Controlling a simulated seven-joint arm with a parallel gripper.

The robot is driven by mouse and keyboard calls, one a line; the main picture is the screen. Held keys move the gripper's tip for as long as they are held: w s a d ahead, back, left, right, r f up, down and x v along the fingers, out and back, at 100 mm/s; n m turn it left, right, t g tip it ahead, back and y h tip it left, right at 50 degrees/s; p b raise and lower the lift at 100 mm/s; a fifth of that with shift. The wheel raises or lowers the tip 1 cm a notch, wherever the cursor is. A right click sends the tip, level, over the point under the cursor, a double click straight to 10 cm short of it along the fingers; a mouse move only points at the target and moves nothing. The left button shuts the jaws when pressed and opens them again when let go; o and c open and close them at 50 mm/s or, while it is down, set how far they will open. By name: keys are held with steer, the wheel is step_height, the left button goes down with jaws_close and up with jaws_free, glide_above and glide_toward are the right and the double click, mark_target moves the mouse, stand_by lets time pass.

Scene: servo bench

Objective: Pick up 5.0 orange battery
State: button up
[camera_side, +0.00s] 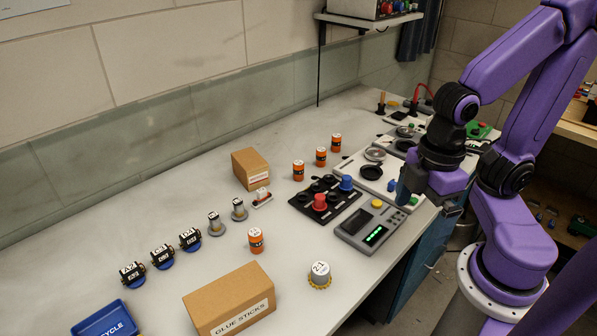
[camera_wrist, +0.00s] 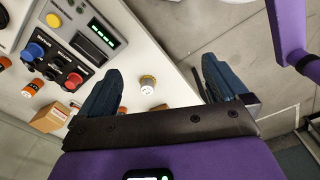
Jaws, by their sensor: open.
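Several orange batteries with pale tops stand upright on the bench. In the side view, three form a row behind the black knob panel: a near one (camera_side: 298,171), a middle one (camera_side: 320,157) and a far one (camera_side: 335,143). Another orange battery (camera_side: 256,241) stands alone nearer the camera. Their labels are too small to read, so I cannot tell which is 5.0. My gripper (camera_side: 405,192) is open and empty, above the bench's right edge. In the wrist view, my gripper (camera_wrist: 162,72) is spread wide; one orange battery (camera_wrist: 32,88) shows at left.
A silver cylinder with a yellow base (camera_side: 319,275) stands near the front edge. A meter with a green display (camera_side: 370,227), a knob panel (camera_side: 325,201), a glue sticks box (camera_side: 229,303), a smaller box (camera_side: 250,169) and a blue tray (camera_side: 104,320) take up room.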

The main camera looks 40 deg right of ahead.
steer(key=c, duration=0.7)
steer(key=n+t+h, duration=0.6)
steer(key=n+h, duration=0.4)
steer(key=h, duration=0.3)
glide_toward(297, 166)
steer(key=shift+g, duration=0.3)
steer(key=x, duration=0.8)
steer(key=shift+w+d, duration=0.15)
steer(key=shift+w, duration=0.1)
steer(key=shift+f+x, duration=0.2)
steer(key=shift+x, duration=1.15)
steer(key=shift+f+x, duration=0.25)
steer(key=shift+x, duration=1.1)
